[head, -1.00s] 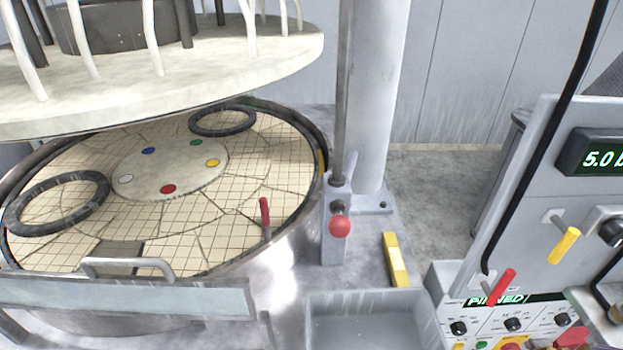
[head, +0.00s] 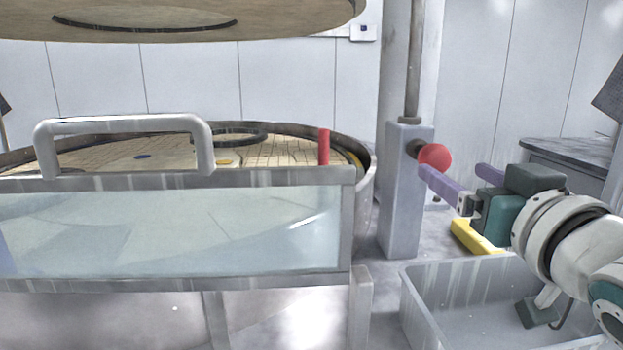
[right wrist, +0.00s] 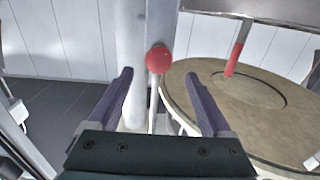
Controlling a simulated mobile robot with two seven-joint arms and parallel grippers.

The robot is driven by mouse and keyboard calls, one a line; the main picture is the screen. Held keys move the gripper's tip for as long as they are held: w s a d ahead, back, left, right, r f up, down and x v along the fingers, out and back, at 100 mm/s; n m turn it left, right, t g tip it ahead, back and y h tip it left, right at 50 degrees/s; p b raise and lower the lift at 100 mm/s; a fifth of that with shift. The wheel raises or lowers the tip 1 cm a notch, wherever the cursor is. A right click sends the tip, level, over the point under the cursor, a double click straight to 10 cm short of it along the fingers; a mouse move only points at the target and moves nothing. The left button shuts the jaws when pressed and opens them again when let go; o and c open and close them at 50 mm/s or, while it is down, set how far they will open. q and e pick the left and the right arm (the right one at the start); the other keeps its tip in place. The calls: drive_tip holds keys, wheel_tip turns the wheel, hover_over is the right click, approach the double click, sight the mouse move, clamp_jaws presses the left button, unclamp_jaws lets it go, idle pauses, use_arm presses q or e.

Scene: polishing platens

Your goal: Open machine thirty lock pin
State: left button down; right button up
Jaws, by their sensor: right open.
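The lock pin's red ball knob (head: 435,157) sticks out from the side of a grey post housing (head: 403,215) right of centre in the head view. My right gripper (head: 450,169) comes in from the right, open, with its purple fingers pointing at the knob. One fingertip is close to the knob's lower edge in the picture; I cannot tell whether it touches. In the right wrist view the knob (right wrist: 159,59) sits centred between and slightly beyond the open fingertips (right wrist: 158,73). My left gripper is not in view.
A handled glass guard (head: 170,230) stands at the front left, before the round polishing platen (head: 290,135) and a red-gripped lever (head: 323,147). A grey basin (head: 440,290) lies below my right gripper, with a yellow block (head: 473,238) behind it. The upper plate (head: 200,22) hangs above.

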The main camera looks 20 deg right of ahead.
sight(429, 154)
drive_tip(key=shift+w+d+r, duration=0.1)
drive_tip(key=shift+w, duration=0.35)
drive_tip(key=x, duration=0.8)
drive_tip(key=shift+w+d, duration=0.1)
drive_tip(key=shift+w, duration=0.25)
clamp_jaws()
